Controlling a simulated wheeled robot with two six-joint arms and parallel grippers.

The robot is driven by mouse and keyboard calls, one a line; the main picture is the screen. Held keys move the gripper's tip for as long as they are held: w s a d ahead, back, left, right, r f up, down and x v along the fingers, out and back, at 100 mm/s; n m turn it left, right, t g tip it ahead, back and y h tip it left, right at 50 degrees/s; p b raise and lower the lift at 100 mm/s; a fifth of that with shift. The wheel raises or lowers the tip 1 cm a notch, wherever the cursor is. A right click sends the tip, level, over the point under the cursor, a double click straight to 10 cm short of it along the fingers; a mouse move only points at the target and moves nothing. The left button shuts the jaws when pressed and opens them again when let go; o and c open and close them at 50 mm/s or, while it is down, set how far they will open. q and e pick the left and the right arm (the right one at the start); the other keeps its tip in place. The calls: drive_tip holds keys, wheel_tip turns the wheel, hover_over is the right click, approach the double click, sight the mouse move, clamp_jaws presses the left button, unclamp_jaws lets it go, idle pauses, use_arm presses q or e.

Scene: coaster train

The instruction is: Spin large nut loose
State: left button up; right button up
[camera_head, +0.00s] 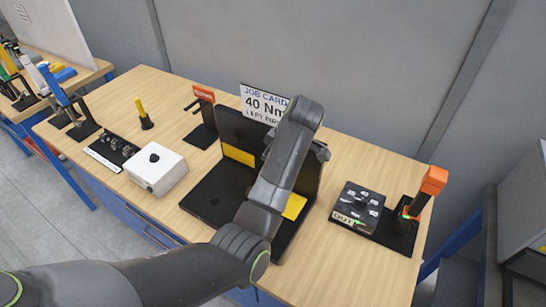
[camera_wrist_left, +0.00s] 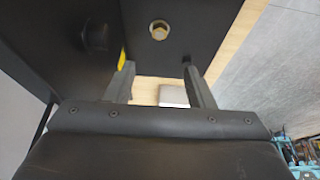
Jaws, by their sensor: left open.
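My left arm comes in from the lower left in the head view and reaches over a black stand (camera_head: 215,200) with upright plates and yellow patches; its gripper is mostly hidden there. In the left wrist view my left gripper (camera_wrist_left: 160,70) is open, with nothing between its fingers. Just beyond the fingertips, a brass-coloured hex nut or bolt head (camera_wrist_left: 159,30) sits on a black plate (camera_wrist_left: 190,14), apart from the fingers. A dark round part (camera_wrist_left: 97,37) is to its left. I cannot tell which is the large nut. My right gripper is not in view.
A white box with a black knob (camera_head: 157,168) stands left of the stand. A dark box (camera_head: 359,204) and an orange-topped tool (camera_head: 432,182) are at the right. A job card reading 40 Nm (camera_head: 262,103) is behind. Bare wood (camera_head: 340,275) lies at the front right.

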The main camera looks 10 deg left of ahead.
use_arm(q)
drive_tip(key=shift+r, duration=0.1)
idle(0.4)
drive_tip(key=r+m+g+h+p, duration=0.2)
drive_tip(key=m+h+p, duration=0.2)
drive_tip(key=m, duration=3.2)
hover_over(250, 189)
wheel_tip(250, 189, down, 18)
drive_tip(key=b, duration=0.4)
